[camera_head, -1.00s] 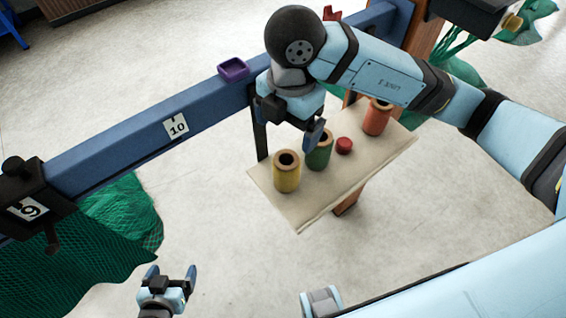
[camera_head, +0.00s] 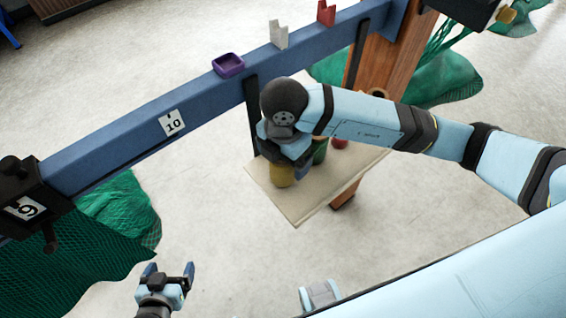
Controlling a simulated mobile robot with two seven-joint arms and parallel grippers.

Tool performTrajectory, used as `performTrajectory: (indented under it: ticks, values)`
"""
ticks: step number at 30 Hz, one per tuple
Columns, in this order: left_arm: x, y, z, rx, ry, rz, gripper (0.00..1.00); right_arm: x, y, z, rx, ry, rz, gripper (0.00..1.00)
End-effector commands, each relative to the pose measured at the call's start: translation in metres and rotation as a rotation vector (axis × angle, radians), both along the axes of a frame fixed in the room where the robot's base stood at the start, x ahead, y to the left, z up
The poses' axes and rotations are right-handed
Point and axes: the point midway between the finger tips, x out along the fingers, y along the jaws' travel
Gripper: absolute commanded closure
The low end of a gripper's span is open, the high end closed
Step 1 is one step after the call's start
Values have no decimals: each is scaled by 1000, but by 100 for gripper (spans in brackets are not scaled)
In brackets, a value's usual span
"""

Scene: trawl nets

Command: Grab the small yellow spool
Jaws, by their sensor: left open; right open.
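The yellow spool (camera_head: 281,174) stands upright on a small beige shelf (camera_head: 300,212). Only its lower part shows, because my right gripper (camera_head: 282,158) is directly over it and hides its top. The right gripper is open and its fingers are mostly hidden by its own wrist, so I cannot tell whether they are around the spool. A green spool (camera_head: 320,152) stands just right of it, partly hidden by my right arm. My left gripper (camera_head: 169,270) is open and empty at the lower left, over the floor, far from the shelf.
A blue beam (camera_head: 110,150) runs behind the shelf, with a purple tray (camera_head: 228,65), a white holder (camera_head: 278,35) and a red holder (camera_head: 326,13) on it. A red object (camera_head: 340,142) is beside the green spool. Green netting (camera_head: 70,240) hangs at the left.

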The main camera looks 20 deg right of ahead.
Motion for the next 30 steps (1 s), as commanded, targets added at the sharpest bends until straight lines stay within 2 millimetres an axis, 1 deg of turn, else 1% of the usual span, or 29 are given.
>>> performTrajectory:
  ticks: [3,10,11,12,14,15,17,18,26,30]
  values:
    - [0,0,2,0,-1,0,12,0,0,-9,1,1,0,8]
    - [0,0,1,0,-1,0,12,0,0,-11,1,0,0,8]
    - [0,0,1,0,-1,0,12,0,0,-11,1,0,0,15]
    - [0,0,1,0,-1,0,12,0,0,-11,1,0,0,24]
    - [0,0,1,0,-1,0,12,0,0,-11,1,0,0,38]
    - [0,0,1,0,-1,0,12,0,0,-11,1,0,0,47]
    - [0,0,1,0,-1,0,12,0,0,-10,1,0,0,60]
    - [0,0,1,-1,-1,-1,12,0,0,-10,1,0,0,64]
    - [0,0,1,-1,-1,-1,12,0,0,-9,2,-1,0,64]
    - [0,-1,1,-1,-1,-1,12,1,0,-3,4,-2,0,64]
